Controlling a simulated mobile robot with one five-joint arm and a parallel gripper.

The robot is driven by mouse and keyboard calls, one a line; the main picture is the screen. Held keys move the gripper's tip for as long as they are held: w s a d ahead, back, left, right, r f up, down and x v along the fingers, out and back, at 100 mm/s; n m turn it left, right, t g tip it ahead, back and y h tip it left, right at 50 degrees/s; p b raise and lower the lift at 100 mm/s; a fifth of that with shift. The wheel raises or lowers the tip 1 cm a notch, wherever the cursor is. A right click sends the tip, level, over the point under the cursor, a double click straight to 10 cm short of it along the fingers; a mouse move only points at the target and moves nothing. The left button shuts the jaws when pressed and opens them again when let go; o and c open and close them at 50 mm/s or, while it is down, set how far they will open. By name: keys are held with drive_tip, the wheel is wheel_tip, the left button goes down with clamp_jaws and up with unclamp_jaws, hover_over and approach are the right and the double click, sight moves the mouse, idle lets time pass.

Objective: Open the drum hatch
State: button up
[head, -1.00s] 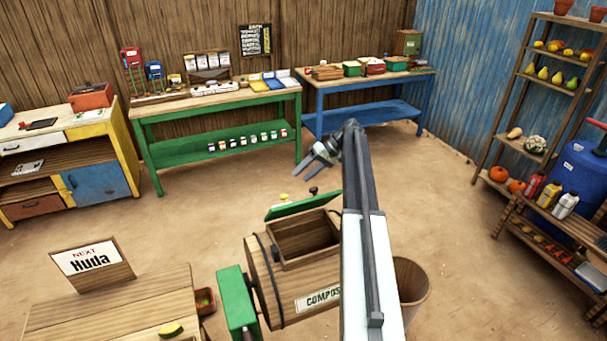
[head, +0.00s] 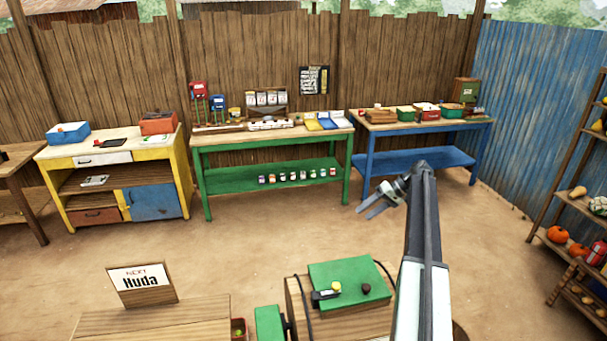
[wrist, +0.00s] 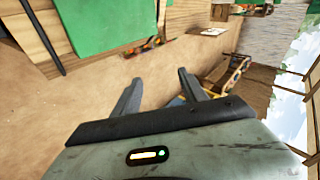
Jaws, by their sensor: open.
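The wooden drum (head: 298,305) stands at the bottom centre of the head view, cut off by the lower edge. Its green hatch (head: 345,270) lies flat over the top and looks shut, with a yellow knob (head: 337,286), a dark knob (head: 367,289) and a black latch piece (head: 325,296) near its front edge. My gripper (head: 364,212) is open and empty, in the air beyond and to the right of the hatch. The wrist view shows its spread fingers (wrist: 158,82) apart from a green panel (wrist: 105,25), likely the hatch.
A wooden counter (head: 160,320) with a "Huda" sign (head: 142,279) stands left of the drum. A green bench (head: 270,135), a blue bench (head: 430,125) and a yellow cabinet (head: 115,170) line the back. Shelves (head: 570,210) stand right. The floor between is clear.

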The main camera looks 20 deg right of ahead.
drive_tip(key=w+a+f+n+g+b, duration=0.15)
drive_tip(key=a+f+b, duration=0.4)
drive_tip(key=a, duration=0.95)
drive_tip(key=a+f+n+g+b, duration=0.2)
drive_tip(key=a+f+b, duration=0.3)
drive_tip(key=a, duration=1)
drive_tip(key=s+a+f+g+h+b, duration=0.1)
drive_tip(key=s+a+f+h+b, duration=0.1)
drive_tip(key=s+a+f, duration=0.4)
drive_tip(key=s+a+f+h+b, duration=0.2)
drive_tip(key=s+a+f, duration=0.2)
drive_tip(key=s+a, duration=0.35)
drive_tip(key=s+d+f+m+t+h+b, duration=0.1)
drive_tip(key=s+d+f+m+h, duration=0.1)
drive_tip(key=s, duration=0.7)
drive_tip(key=d+h, duration=0.1)
drive_tip(key=h, duration=0.1)
drive_tip(key=shift+s+f+h, duration=0.2)
drive_tip(key=shift+h, duration=0.1)
drive_tip(key=shift+w+m, duration=0.15)
drive_tip(key=shift+m, duration=0.2)
